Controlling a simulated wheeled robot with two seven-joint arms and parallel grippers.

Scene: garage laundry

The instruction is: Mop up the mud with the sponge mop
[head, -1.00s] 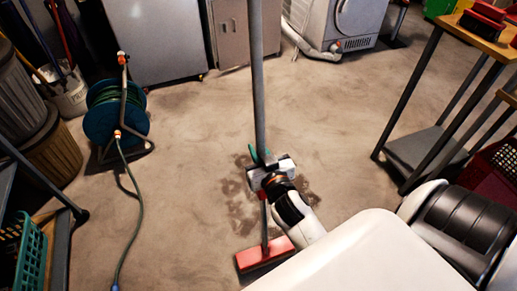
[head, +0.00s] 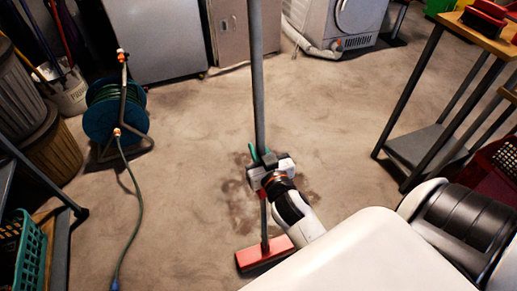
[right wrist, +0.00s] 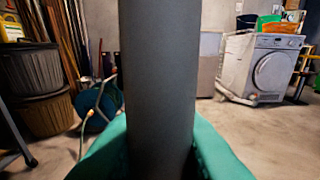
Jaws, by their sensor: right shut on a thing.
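The sponge mop stands nearly upright, with a long grey handle (head: 257,80) and a red head (head: 264,254) on the floor. My right gripper (head: 264,160) is shut on the handle low down, above the head. In the right wrist view the grey handle (right wrist: 156,80) fills the middle, between the green fingers (right wrist: 155,160). The mud (head: 240,200) is a patch of dark brown blotches on the floor around and behind the gripper. The arm and gripper hide part of it. The red head is at the near edge of the mud. My left gripper is not in view.
A green hose reel (head: 115,112) stands at left, its hose (head: 135,215) running forward along the floor. A metal-legged workbench (head: 425,110) stands at right, a teal crate (head: 22,250) at lower left. A dryer (head: 335,22) and cabinets are behind. The middle floor is open.

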